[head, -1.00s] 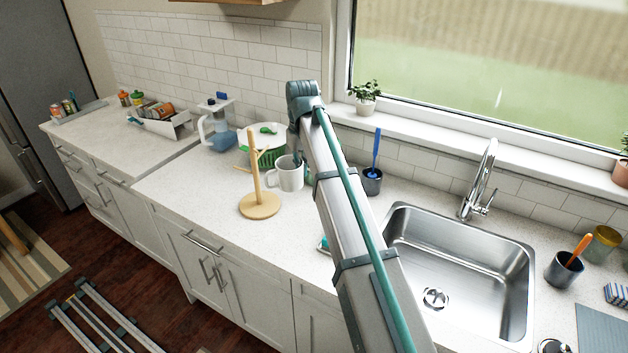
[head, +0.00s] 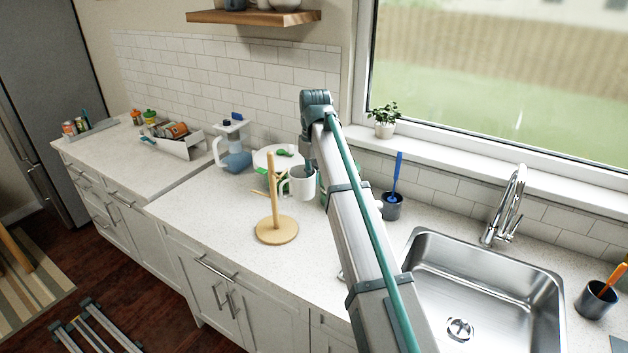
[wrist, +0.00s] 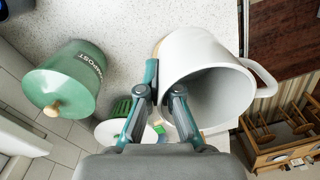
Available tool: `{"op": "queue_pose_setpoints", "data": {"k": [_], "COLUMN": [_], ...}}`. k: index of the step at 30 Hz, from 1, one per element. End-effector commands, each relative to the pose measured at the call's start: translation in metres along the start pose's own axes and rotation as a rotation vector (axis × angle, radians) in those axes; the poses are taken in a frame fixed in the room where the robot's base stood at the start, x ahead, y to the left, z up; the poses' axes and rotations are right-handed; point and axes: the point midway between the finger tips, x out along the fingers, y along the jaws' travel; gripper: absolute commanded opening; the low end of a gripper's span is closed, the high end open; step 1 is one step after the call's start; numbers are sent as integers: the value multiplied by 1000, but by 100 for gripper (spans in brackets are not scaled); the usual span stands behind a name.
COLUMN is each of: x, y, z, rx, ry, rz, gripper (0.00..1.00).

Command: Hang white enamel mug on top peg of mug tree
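The white enamel mug (head: 301,188) is upright in the head view, just behind and right of the mug tree, and appears raised off the counter. Its handle points left, toward the tree. The wooden mug tree (head: 274,195) stands on its round base on the counter, with short pegs on its post. My gripper (head: 309,166) is at the mug's rim, partly hidden by my wrist in the head view. In the wrist view, my gripper (wrist: 165,90) has one finger inside the mug (wrist: 205,60) and one outside, closed on its wall. The handle is at the right there.
A green compost canister (wrist: 70,80) stands near the mug in the wrist view. A blue-based pitcher (head: 234,152) and a white dish with green items (head: 272,158) are behind the tree. A cup with a blue brush (head: 392,205) and the sink (head: 480,285) lie right. Counter left of the tree is clear.

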Motion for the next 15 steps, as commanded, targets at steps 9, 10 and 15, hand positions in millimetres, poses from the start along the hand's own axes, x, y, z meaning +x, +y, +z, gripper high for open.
{"op": "queue_pose_setpoints", "data": {"k": [9, 10, 15], "x": [2, 2, 3], "y": [5, 6, 8], "z": [-18, -20, -29], "rx": [0, 1, 1], "ry": [0, 0, 0], "rz": [0, 0, 0], "gripper": [0, 0, 0]}}
